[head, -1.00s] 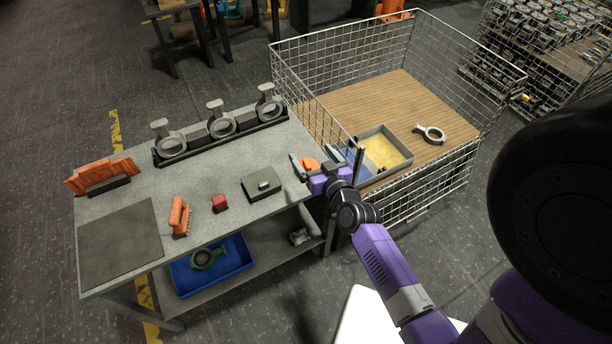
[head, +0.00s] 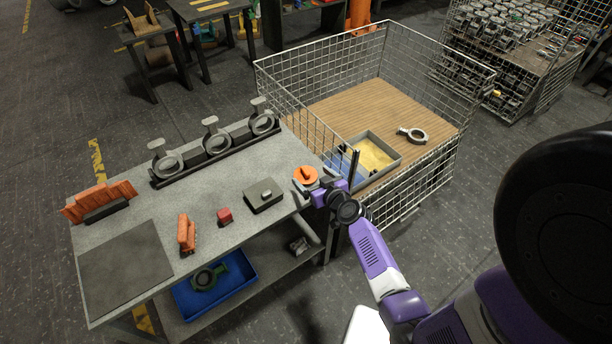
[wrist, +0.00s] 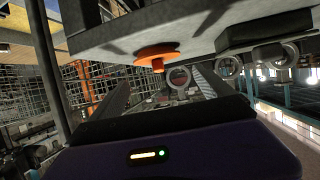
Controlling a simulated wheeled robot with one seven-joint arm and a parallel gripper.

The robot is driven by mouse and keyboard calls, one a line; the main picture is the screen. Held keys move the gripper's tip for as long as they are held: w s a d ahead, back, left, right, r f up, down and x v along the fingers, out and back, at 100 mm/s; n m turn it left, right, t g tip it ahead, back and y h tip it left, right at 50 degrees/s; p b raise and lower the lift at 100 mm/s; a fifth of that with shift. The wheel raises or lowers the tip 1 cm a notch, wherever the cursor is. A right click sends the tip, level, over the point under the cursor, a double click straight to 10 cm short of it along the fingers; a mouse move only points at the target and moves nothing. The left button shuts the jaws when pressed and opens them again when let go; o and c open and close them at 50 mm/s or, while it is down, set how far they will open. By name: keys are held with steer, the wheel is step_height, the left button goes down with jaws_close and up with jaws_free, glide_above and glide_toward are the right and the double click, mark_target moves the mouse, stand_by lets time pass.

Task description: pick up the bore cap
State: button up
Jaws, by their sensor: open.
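The bore cap, which I take to be the orange disc with a raised grip (head: 305,175), lies on the grey table's right edge. It shows in the wrist view (wrist: 157,56), where the table appears along the top and the grip points down. My gripper (head: 314,187) is open and empty, just right of and nearer than the cap at the table edge. In the wrist view its two fingers (wrist: 160,95) spread either side of the cap's line, with the cap beyond them. Gripper and cap look apart; the exact gap is unclear.
The table (head: 140,210) holds a dark box (head: 264,196), a red block (head: 224,216), an orange part (head: 186,234) and a rack of ring castings (head: 215,150). A wire crate (head: 440,175) stands close on the right. A blue tray (head: 240,270) is on the lower shelf.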

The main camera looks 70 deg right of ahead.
mark_target(306, 172)
steer(key=shift+x, duration=3)
steer(key=shift+f, duration=0.1)
steer(key=c, duration=1.4)
